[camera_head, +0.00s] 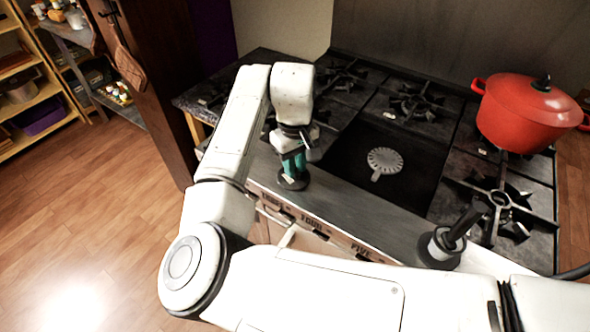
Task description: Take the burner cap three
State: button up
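My gripper (293,169), with teal fingers, points down over the steel front ledge of the stove (345,205). A dark round disc with a small pale tag (291,181), which looks like a burner cap, is directly under the fingertips. The fingers appear to touch it or overlap its top. I cannot tell whether they are closed on it or whether it rests on the ledge. The disc's own number is too small to read. Labels on the stove front read FOUR and FIVE, with a partly hidden one to their left (271,199).
A bare pale burner head (384,161) sits in a dark recess. A red lidded pot (526,112) stands at the right on the grates. A dark cylinder-like object with a grey collar (441,247) stands at the ledge's right end. Wooden floor (90,200) is clear at left.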

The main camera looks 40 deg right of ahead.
grip_shut()
dwell(0.3)
notch_tip(320, 180, up, 8)
jog(key=p, duration=0.8)
